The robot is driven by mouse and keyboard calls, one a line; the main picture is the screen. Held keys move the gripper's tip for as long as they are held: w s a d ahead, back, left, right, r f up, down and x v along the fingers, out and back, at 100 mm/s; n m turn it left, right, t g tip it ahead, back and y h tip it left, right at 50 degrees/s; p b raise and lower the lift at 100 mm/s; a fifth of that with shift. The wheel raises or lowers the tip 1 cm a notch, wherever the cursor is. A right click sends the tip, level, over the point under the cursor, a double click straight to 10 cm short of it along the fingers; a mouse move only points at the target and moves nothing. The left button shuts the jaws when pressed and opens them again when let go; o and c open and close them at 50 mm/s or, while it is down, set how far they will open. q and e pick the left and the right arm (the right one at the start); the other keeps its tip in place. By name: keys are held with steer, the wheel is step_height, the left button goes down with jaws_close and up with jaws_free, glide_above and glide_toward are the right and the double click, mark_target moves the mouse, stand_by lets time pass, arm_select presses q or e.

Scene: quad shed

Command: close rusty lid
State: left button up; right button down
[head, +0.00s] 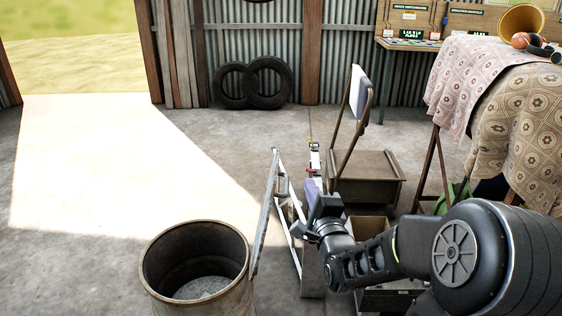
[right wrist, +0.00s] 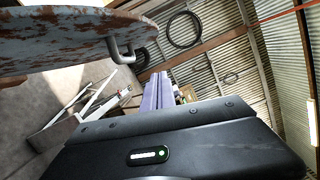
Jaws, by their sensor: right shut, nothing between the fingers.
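The rusty lid (head: 265,215) stands upright, seen nearly edge-on, at the right side of an open metal drum (head: 198,238). In the right wrist view the lid (right wrist: 65,45) fills the upper left, with flaking rust and a metal handle (right wrist: 122,50) on its face. My right gripper (head: 312,188) is to the right of the lid, on its handle side, apart from it. Its fingers (right wrist: 158,90) are shut and empty in the right wrist view. My left gripper is not in view. The drum is open at the top.
A cloth-covered table (head: 510,110) is at the right. Two tyres (head: 268,85) lean on the corrugated wall. The floor left of the drum is clear.

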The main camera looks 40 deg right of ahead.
steer(key=r+p, duration=0.1)
glide_above(286, 180)
steer(key=shift+r, duration=0.2)
stand_by(0.6)
